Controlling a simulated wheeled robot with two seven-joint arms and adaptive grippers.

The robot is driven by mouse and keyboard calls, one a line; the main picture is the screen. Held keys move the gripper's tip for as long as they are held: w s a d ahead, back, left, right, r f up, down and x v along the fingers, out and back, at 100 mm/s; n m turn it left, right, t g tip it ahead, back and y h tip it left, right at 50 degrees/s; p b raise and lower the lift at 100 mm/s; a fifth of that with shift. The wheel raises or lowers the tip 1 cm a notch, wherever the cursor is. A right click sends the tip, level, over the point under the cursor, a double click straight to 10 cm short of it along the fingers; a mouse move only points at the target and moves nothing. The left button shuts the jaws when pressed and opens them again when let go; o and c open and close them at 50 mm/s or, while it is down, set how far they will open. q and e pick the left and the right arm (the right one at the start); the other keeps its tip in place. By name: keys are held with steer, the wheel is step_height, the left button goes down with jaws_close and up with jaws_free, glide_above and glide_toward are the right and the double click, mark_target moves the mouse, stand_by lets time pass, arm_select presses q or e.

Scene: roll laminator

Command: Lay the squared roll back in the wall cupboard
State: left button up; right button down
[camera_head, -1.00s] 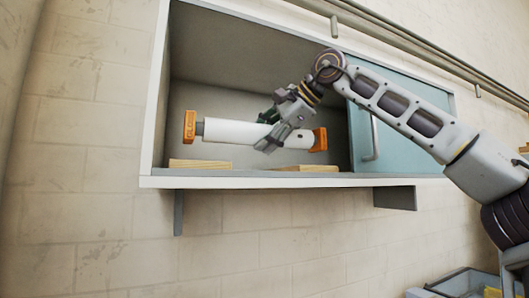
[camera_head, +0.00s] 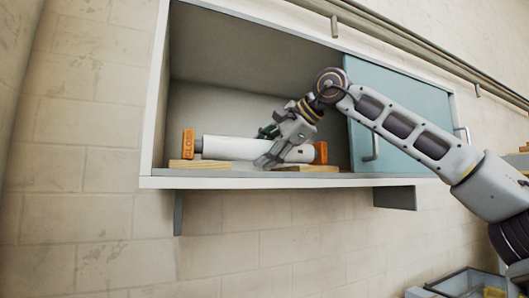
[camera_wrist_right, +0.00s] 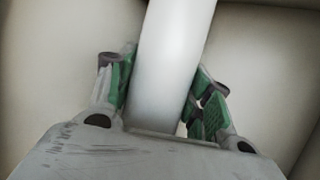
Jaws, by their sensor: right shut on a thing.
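The squared roll is a white tube (camera_head: 232,148) with an orange square block (camera_head: 188,144) at its left end and another (camera_head: 320,153) at its right end. It lies about level inside the open left bay of the wall cupboard (camera_head: 250,182), low, by the wooden strips; I cannot tell whether it touches them. My right gripper (camera_head: 268,160) is shut on the tube right of its middle. In the right wrist view the white tube (camera_wrist_right: 168,70) runs between the green finger pads. My left gripper is not in view.
Two wooden strips (camera_head: 200,164) (camera_head: 306,168) lie on the cupboard floor near its front edge. A blue sliding door (camera_head: 400,110) with a handle covers the right part. A bracket (camera_head: 396,198) sits below. A grey bin (camera_head: 468,282) stands at the lower right.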

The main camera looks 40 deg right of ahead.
steer(key=shift+f, duration=0.15)
steer(key=c, duration=0.6)
jaws_free()
steer(key=shift+s, duration=0.1)
steer(key=shift+s+d+r, duration=0.1)
steer(key=shift+s+r, duration=0.35)
steer(key=shift+r, duration=0.05)
steer(key=b+v, duration=0.1)
steer(key=v, duration=0.9)
steer(key=shift+s+r, duration=0.15)
steer(key=shift+s, duration=0.25)
